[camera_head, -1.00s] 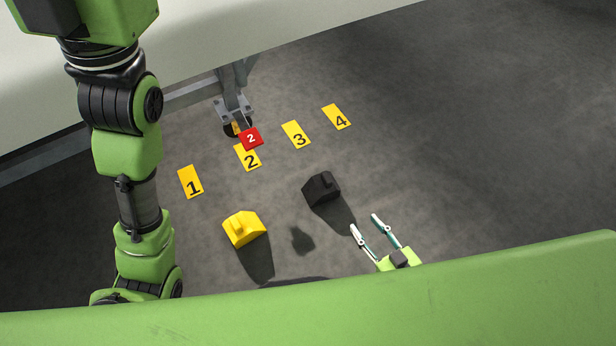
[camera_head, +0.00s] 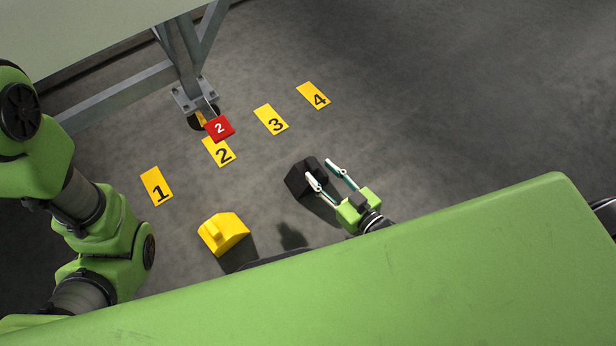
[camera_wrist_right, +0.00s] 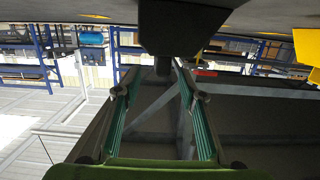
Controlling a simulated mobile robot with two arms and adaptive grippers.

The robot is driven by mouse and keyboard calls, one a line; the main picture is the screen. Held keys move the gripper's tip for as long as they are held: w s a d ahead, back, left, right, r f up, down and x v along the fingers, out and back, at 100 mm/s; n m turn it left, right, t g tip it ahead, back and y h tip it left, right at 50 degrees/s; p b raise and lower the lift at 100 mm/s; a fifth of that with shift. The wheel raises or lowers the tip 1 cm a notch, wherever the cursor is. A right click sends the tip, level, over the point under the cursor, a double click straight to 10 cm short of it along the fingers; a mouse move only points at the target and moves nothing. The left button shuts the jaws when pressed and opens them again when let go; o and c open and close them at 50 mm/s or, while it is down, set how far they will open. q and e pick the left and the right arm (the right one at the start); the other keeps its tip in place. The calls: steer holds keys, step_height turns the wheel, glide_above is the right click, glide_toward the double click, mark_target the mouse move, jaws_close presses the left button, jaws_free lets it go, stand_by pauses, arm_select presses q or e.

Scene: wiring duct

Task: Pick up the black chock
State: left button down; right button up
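The black chock (camera_head: 298,178) stands on the grey floor in the head view, right of the yellow chock. My right gripper (camera_head: 321,172) is open, with its two fingers pointing at the chock from the lower right. One fingertip overlaps the chock's right edge in this view; I cannot tell whether it touches. In the right wrist view a dark block, the black chock (camera_wrist_right: 182,28), shows at the top, beyond the spread fingertips (camera_wrist_right: 158,72). Nothing shows held between the fingers. My left arm comes in at the left, but its gripper is out of view.
The yellow chock (camera_head: 223,232) stands on the floor at lower left. Yellow floor markers 1 (camera_head: 156,186), 2 (camera_head: 219,152), 3 (camera_head: 270,120) and 4 (camera_head: 313,96) lie beyond. A red tag 2 (camera_head: 219,128) is near a grey metal leg (camera_head: 186,60). Floor at right is clear.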

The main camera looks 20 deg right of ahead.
mark_target(314, 166)
steer(key=b+x, duration=0.3)
steer(key=x, duration=0.1)
steer(key=shift+a, duration=0.1)
steer(key=shift+w+a+b, duration=0.15)
steer(key=shift+w+b, duration=0.3)
steer(key=shift+w, duration=0.1)
steer(key=shift+r, duration=0.1)
jaws_close()
steer(key=shift+r, duration=0.1)
